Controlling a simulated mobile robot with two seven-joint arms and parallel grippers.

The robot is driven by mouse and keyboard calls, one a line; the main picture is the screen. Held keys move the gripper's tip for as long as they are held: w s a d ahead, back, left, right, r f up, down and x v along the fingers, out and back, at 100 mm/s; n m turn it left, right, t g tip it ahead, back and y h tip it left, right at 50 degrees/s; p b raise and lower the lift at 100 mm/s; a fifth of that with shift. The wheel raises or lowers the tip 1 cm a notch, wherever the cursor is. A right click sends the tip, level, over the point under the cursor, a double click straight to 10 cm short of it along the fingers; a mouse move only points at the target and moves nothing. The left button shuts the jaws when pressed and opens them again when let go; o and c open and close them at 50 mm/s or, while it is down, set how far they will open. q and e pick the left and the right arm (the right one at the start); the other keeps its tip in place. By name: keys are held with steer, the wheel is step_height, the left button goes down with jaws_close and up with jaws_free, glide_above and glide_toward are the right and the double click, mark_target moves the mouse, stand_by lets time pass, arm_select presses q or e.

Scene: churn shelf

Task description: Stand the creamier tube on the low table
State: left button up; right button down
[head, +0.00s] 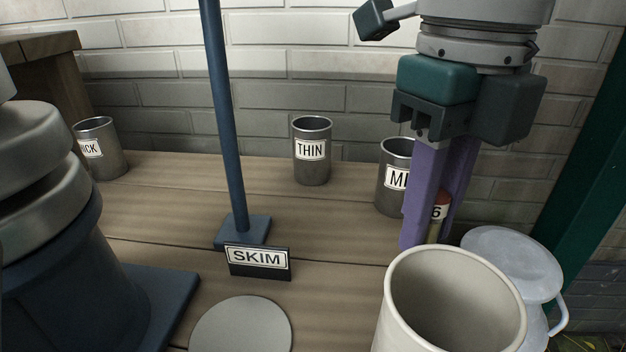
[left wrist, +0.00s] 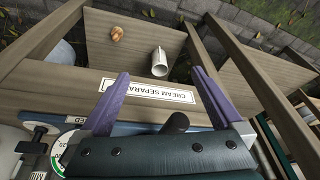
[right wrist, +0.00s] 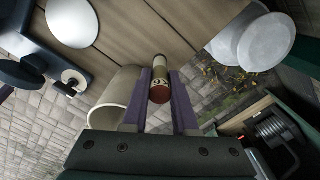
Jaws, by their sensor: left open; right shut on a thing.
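My right gripper (head: 428,240) points down in the head view, shut on a small tube (head: 437,212). In the right wrist view the tube (right wrist: 160,82) sits between the purple fingers, red end towards the wrist. My left gripper (left wrist: 160,85) is open and empty, above a board marked CREAM SEPARA. I cannot tell which top is the low table.
Metal cups marked THIN (head: 312,168), MI (head: 388,195) and ICK (head: 105,160) stand on the planks. A blue post (head: 228,130) and SKIM sign (head: 257,262) stand left.

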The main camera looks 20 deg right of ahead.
step_height(320, 180, down, 3)
steer(key=shift+f+b, duration=0.1)
steer(key=shift+b, duration=0.4)
steer(key=shift+f, duration=0.1)
steer(key=c, duration=0.7)
jaws_free()
